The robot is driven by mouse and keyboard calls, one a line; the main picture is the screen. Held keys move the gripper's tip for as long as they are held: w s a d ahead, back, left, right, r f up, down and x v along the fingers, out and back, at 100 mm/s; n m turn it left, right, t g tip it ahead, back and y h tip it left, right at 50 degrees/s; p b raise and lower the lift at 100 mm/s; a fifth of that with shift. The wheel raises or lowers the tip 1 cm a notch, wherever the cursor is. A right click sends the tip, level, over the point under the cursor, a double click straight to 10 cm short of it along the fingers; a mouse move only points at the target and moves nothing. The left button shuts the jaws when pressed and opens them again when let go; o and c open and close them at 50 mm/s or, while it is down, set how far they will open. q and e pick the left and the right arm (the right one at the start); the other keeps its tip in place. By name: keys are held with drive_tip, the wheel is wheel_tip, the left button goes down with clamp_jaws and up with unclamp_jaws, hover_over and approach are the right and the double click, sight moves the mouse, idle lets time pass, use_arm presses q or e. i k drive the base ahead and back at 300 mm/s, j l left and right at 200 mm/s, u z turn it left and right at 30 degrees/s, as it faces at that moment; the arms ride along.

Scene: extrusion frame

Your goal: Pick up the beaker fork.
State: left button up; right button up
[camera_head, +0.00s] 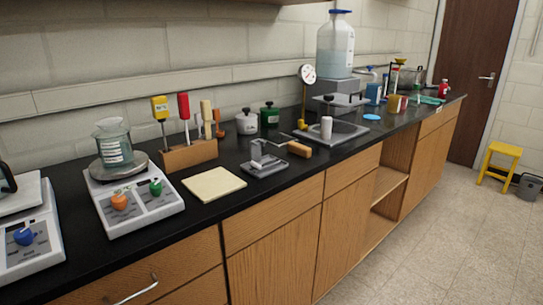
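What looks like the beaker fork is a tool with a wooden handle (299,149) and thin grey metal parts, near the middle of the black counter. It rests across or beside a small grey stand (265,167); I cannot tell exactly how they touch. The handle points to the right. Neither of my grippers is in view.
The black counter (224,209) also holds a hot plate (138,208) with a beaker (113,146), a cream pad (213,184), and a wooden rack (189,155) of upright tools. A grey plate device (332,133) stands behind the handle. Floor is clear in front.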

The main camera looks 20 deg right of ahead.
sight(293, 147)
drive_tip(key=i+l+u, duration=0.1)
drive_tip(key=l, duration=0.3)
drive_tip(key=i+l, duration=0.15)
drive_tip(key=l, duration=0.3)
drive_tip(key=i+l+u, duration=0.15)
drive_tip(key=l, duration=0.25)
drive_tip(key=i+l+u, duration=0.1)
drive_tip(key=l, duration=0.35)
drive_tip(key=i+l, duration=0.1)
drive_tip(key=l, duration=0.3)
drive_tip(key=u, duration=0.05)
